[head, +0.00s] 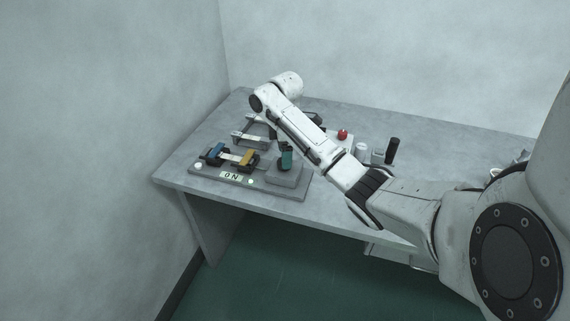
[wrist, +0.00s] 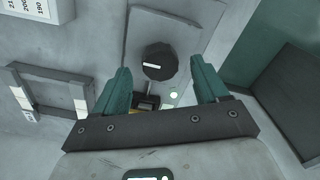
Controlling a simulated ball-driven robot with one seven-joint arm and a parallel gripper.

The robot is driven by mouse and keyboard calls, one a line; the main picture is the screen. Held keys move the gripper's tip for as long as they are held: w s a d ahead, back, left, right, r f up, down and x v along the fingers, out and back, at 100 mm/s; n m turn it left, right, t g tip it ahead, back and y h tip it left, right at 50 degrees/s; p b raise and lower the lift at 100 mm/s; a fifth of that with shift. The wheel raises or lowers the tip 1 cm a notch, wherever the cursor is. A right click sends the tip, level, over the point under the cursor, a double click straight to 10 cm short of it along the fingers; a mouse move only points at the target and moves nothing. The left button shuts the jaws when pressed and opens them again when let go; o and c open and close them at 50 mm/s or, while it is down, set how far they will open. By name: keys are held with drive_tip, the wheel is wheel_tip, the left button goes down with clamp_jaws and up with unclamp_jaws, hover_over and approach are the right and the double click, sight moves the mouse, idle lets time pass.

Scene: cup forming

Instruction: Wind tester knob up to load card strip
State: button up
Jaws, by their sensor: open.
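The tester (head: 205,172) is a flat grey base on the table, with a plate reading ON at its front. A pale card strip (head: 232,157) lies between its blue clamp (head: 215,151) and orange clamp (head: 247,158). The tester's knob (wrist: 159,62) is dark and round with a white pointer line, in the wrist view. My gripper (wrist: 160,66) is open, its teal fingers on either side of the knob with gaps showing. I cannot tell its height over the knob. In the head view my gripper (head: 286,158) is over the tester's right block; the knob is mostly hidden there.
A dark frame with pale strips (head: 250,136) stands behind the tester; it also shows in the wrist view (wrist: 48,82). A red ball-shaped top (head: 343,134), a white jar (head: 361,150) and a dark cylinder (head: 392,148) stand to the right. The wall is close on the left.

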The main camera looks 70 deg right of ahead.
drive_tip(key=shift+f, duration=1.65)
drive_tip(key=shift+c, duration=0.5)
drive_tip(key=c, duration=0.9)
